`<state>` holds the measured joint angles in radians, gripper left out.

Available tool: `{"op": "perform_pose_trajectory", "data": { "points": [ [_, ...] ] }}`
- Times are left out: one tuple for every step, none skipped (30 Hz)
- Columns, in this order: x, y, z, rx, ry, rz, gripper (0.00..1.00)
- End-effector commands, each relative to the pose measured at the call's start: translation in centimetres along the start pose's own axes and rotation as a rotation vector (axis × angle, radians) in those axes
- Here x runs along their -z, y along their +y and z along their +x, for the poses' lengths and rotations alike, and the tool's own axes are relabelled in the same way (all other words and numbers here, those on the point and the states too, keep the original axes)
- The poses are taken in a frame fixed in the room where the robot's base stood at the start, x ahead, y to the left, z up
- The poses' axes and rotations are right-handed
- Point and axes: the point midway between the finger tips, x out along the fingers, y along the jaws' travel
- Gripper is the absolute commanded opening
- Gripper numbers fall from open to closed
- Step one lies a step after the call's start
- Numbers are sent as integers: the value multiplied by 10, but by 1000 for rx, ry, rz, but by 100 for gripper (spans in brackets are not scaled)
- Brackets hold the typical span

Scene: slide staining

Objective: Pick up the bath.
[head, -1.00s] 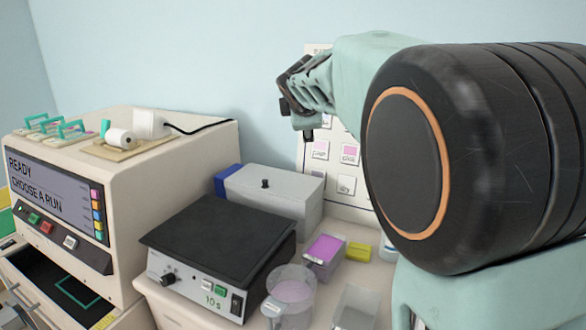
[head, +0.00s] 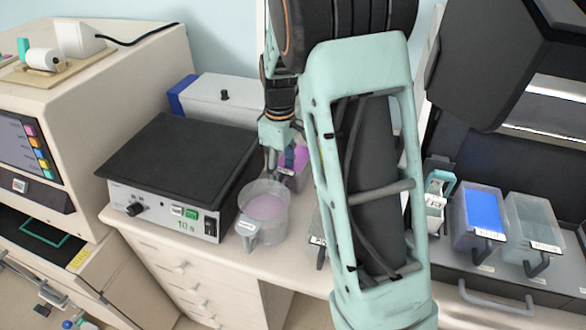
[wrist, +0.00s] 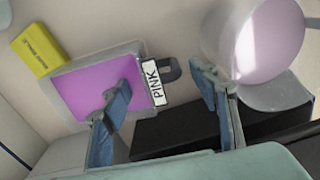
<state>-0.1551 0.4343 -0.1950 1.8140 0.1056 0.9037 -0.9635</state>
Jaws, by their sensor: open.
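The bath is a small rectangular tub of pink-magenta liquid with a label reading PINK. It stands on the counter, partly hidden by my gripper in the head view (head: 299,180). In the wrist view the bath (wrist: 78,92) is at left centre, its dark handle (wrist: 170,69) sticking out to the right. My gripper (head: 280,168) is open above it and points down. In the wrist view my gripper's fingers (wrist: 163,84) appear either side of the label and handle, the left one over the pink liquid. I cannot tell whether they touch.
A clear jug of pale pink liquid (head: 264,205) stands close beside the bath. A black-topped hot plate (head: 180,160) is to its left. A yellow block (wrist: 37,45) lies beside the bath. Blue (head: 483,212) and grey (head: 531,222) tubs stand at right.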

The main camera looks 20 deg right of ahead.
Motion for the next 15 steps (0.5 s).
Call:
{"op": "perform_pose_trajectory", "data": {
  "points": [
    [-1, -2, 5, 3, -3, 0, 55],
    [-1, -2, 9, 3, -4, 0, 55],
    [-2, -3, 15, 2, -4, -1, 55],
    [-3, -4, 20, 3, -5, -2, 55],
    [-3, -5, 24, 3, -5, -2, 55],
    [-4, -5, 30, 3, -5, -1, 55],
    [-3, -5, 35, 2, -3, -1, 55],
    [-3, -5, 39, 2, -3, 0, 55],
    [-3, -4, 43, 1, -3, -1, 55],
    [-3, -4, 46, 1, -3, -1, 55],
    [-3, -4, 47, 0, -2, -1, 55],
    [-3, -4, 49, 0, -2, -1, 55],
    [-3, -4, 49, 0, -2, -1, 55],
    [-3, -4, 50, -1, -1, -1, 55],
    [-3, -4, 50, -1, -1, -1, 55]
  ]
}}
